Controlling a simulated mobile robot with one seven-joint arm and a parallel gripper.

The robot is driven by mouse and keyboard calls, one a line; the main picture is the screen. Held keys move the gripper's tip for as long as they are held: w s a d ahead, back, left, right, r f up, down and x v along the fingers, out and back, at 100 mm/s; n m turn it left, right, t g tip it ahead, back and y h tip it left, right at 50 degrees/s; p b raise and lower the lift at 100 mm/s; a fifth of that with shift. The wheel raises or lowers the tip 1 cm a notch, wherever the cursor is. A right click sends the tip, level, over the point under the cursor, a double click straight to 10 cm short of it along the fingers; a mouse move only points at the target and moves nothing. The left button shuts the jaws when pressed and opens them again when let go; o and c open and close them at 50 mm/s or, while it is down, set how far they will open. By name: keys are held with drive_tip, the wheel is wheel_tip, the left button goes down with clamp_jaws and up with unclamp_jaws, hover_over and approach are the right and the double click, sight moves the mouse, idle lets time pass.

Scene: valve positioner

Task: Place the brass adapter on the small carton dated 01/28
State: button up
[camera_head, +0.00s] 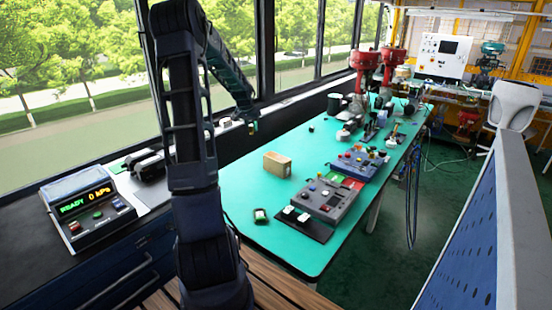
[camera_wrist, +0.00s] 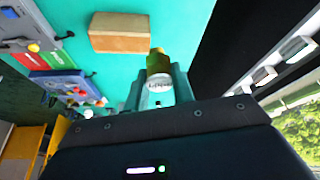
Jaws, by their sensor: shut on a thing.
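My gripper (camera_wrist: 159,76) is shut on the brass adapter (camera_wrist: 158,62), a short yellow-brown piece with a pale, lettered band between the fingers. In the head view my gripper (camera_head: 250,118) is raised near the window side of the green table, with a small yellowish tip showing below it. A small tan carton (camera_head: 277,164) stands on the table, below and to the right of the gripper; the carton also shows in the wrist view (camera_wrist: 118,32), above and left of the adapter. The adapter is apart from the carton. No date is readable on it.
A grey control box (camera_head: 330,195) with buttons stands right of the carton, a blue one (camera_head: 357,162) behind it. A small dark-and-pale item (camera_head: 261,215) lies near the front edge. A black cube (camera_head: 311,128) lies farther back. The green table (camera_head: 235,175) is bare around the carton.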

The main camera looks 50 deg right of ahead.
wheel_tip(320, 180, up, 5)
hover_over(279, 155)
drive_tip(key=a, duration=0.2)
drive_tip(key=f, duration=1.9)
drive_tip(key=shift+s+a+f, duration=0.1)
drive_tip(key=shift+s+f, duration=0.1)
drive_tip(key=shift+s, duration=0.1)
drive_tip(key=shift+f, duration=0.15)
drive_tip(key=o, duration=1)
drive_tip(key=v, duration=1.2)
drive_tip(key=shift+a, duration=0.1)
